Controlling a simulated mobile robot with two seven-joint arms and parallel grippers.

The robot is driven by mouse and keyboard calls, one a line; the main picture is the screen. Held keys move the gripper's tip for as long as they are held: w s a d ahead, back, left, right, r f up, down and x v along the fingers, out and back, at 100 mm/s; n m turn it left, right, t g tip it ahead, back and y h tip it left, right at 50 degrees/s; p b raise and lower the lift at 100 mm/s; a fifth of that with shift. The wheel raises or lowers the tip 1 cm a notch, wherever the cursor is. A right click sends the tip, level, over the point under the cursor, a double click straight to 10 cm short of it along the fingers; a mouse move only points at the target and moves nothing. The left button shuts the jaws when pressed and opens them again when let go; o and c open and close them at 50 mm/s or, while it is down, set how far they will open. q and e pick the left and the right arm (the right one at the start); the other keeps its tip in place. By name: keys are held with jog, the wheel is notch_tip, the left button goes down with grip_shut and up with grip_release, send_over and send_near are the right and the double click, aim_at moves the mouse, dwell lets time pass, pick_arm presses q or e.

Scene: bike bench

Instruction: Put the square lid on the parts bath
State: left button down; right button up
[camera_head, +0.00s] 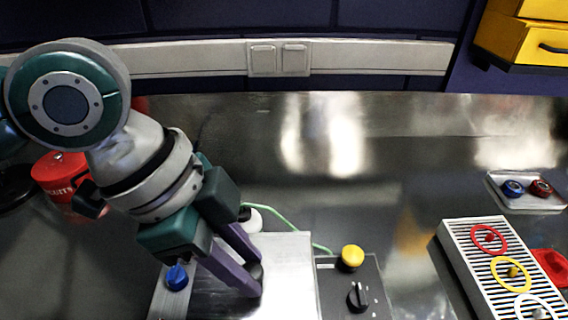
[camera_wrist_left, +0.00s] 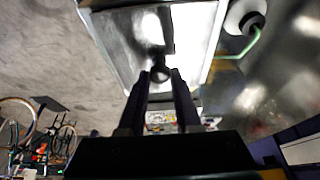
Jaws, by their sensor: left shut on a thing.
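The square lid (camera_head: 290,262) is a shiny steel plate with a small dark knob. My left gripper (camera_head: 255,279), with purple fingers, is shut on that knob from above. In the left wrist view the knob (camera_wrist_left: 160,73) sits between the fingertips, and the lid's bright plate (camera_wrist_left: 196,35) spreads beyond it. The parts bath is mostly hidden under the lid and my arm. A grey metal edge with a blue knob (camera_head: 177,277) shows at the lid's left and may belong to it. I cannot tell whether the lid touches the bath. My right gripper is out of view.
A dark control box with a yellow button (camera_head: 352,257) and a black dial (camera_head: 358,296) stands just right of the lid. A green hose (camera_head: 290,231) runs behind. A slatted rack (camera_head: 470,254) with coloured rings is at right, a red can (camera_head: 58,172) at left.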

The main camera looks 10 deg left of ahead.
pick_arm(q)
jog(key=shift+f, duration=0.35)
jog(key=c, duration=0.5)
grip_release()
